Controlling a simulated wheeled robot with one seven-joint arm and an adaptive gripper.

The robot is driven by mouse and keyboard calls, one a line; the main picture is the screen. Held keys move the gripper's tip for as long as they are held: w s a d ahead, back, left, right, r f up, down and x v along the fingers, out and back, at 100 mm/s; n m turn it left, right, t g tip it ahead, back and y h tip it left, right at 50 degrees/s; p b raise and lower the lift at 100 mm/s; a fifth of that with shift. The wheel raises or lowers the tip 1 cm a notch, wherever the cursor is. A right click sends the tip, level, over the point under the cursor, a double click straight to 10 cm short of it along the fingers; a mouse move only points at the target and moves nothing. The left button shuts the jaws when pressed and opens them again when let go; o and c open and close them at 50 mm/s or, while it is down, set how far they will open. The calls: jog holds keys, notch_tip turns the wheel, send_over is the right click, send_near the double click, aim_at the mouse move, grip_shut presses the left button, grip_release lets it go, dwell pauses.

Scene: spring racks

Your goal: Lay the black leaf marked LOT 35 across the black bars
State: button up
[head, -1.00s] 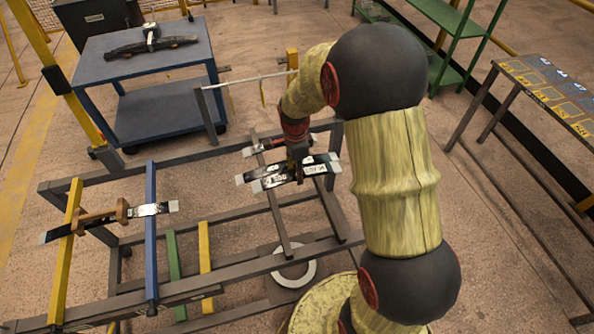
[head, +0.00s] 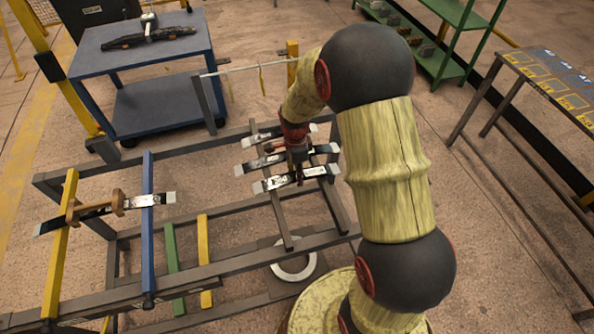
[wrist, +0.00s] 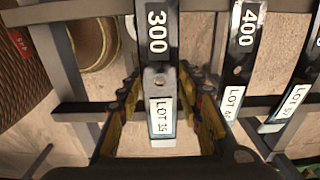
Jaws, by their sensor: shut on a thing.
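The black leaf marked LOT 35 (wrist: 157,60), also marked 300, runs lengthwise between the fingers of my gripper (wrist: 161,84) in the wrist view. My gripper is shut on it. In the head view the held leaf (head: 271,184) is the nearest of three leaves, and my gripper (head: 298,172) is over its middle. It spans both black bars (head: 281,216), which also show crossing under it in the wrist view (wrist: 76,111). I cannot tell whether it touches them.
Beside it on the bars lie a leaf marked 400 (wrist: 244,50) and a third leaf (head: 258,137). To the left, another leaf with wooden blocks (head: 100,207) spans a yellow bar (head: 58,255) and a blue bar (head: 148,230). A blue cart (head: 185,52) stands behind.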

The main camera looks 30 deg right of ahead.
jog(key=shift+f+b, duration=0.5)
jog(key=shift+f, duration=0.5)
dwell(0.7)
jog(key=o, duration=1.4)
jog(key=shift+c, duration=0.2)
jog(key=shift+f, duration=0.15)
notch_tip(320, 180, up, 12)
jog(key=shift+a, duration=0.15)
